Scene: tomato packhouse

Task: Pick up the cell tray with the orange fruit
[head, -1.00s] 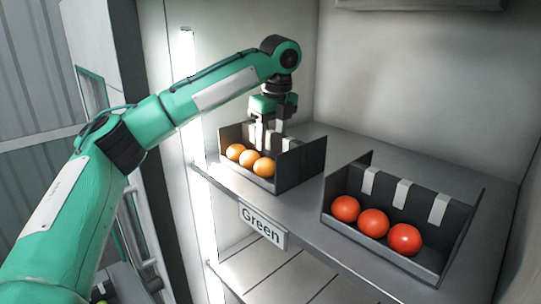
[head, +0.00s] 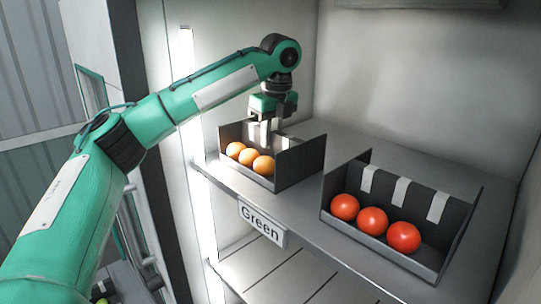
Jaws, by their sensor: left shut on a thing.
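The dark cell tray with orange fruit (head: 299,160) stands on the left part of the shelf. Its orange fruit (head: 248,157) lie in a row of three along the front. My left gripper (head: 268,138) comes down from above and is shut on the tray's back wall, behind the fruit. The fingertips are partly hidden by the tray. The tray looks level; I cannot tell whether it is clear of the shelf. My right gripper is not in view.
A second dark tray (head: 454,240) with three red tomatoes (head: 373,221) stands to the right on the same shelf (head: 300,205). A "Green" label (head: 262,222) is on the shelf's front edge. The cabinet's left wall and light strip are close to my left arm.

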